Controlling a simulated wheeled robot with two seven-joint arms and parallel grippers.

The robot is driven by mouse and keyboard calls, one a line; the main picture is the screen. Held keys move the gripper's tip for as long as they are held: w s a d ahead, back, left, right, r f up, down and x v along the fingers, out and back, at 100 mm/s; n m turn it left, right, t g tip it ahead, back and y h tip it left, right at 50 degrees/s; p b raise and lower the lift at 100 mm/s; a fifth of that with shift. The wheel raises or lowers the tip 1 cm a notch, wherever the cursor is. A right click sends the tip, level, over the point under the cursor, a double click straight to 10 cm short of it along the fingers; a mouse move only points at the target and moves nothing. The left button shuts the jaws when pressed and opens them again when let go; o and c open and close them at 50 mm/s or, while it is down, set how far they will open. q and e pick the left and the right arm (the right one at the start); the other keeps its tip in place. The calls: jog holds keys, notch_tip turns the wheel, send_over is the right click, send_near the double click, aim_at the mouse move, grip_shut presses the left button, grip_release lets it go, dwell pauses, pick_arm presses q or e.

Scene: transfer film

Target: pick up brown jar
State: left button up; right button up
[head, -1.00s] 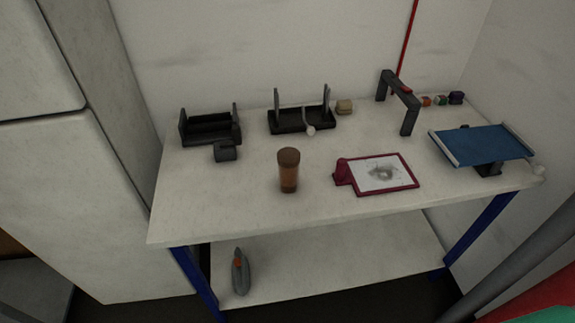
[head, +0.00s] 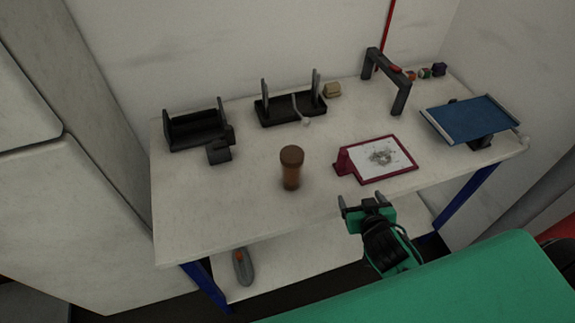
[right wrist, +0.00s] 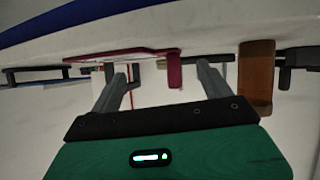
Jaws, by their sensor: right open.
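The brown jar (head: 291,169) stands upright on the white table (head: 235,220), near the middle of its front part. It has a darker brown lid. My right gripper (head: 361,200) is open and empty at the table's front edge, to the right of the jar and apart from it. In the right wrist view the jar (right wrist: 256,78) shows to the right of the open fingers (right wrist: 165,85), not between them. My left gripper is in neither view.
A red-framed clipboard (head: 375,159) lies right of the jar. Black holders (head: 195,128) and (head: 290,108) stand behind. A dark arched device (head: 388,80) and a blue tray-like stand (head: 472,119) are at the right. A grey bottle (head: 243,268) is on the lower shelf.

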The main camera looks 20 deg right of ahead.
jog(key=w+r+t, duration=0.1)
jog(key=w+d+r+t, duration=0.1)
jog(key=r, duration=0.1)
jog(key=shift+w+t, duration=0.35)
jog(key=shift+t, duration=0.05)
notch_tip(320, 180, up, 3)
jog(key=w+a+n+t+y, duration=0.2)
jog(key=w+t+y, duration=0.1)
jog(key=n+g+y, duration=0.4)
jog(key=n+y, duration=0.4)
jog(key=y, duration=0.4)
send_near(302, 164)
jog(key=x, duration=0.2)
jog(key=p+x, duration=0.2)
jog(key=x, duration=0.5)
jog(key=shift+w+a+p, duration=0.15)
jog(key=shift+w+p, duration=0.15)
jog(key=shift+p, duration=0.1)
jog(key=p+x, duration=0.1)
jog(key=x, duration=0.3)
jog(key=shift+w+a+p, duration=0.2)
jog(key=shift+a+p, duration=0.1)
jog(key=shift+w+a, duration=0.1)
jog(key=shift+w, duration=0.1)
jog(key=c, duration=1.2)
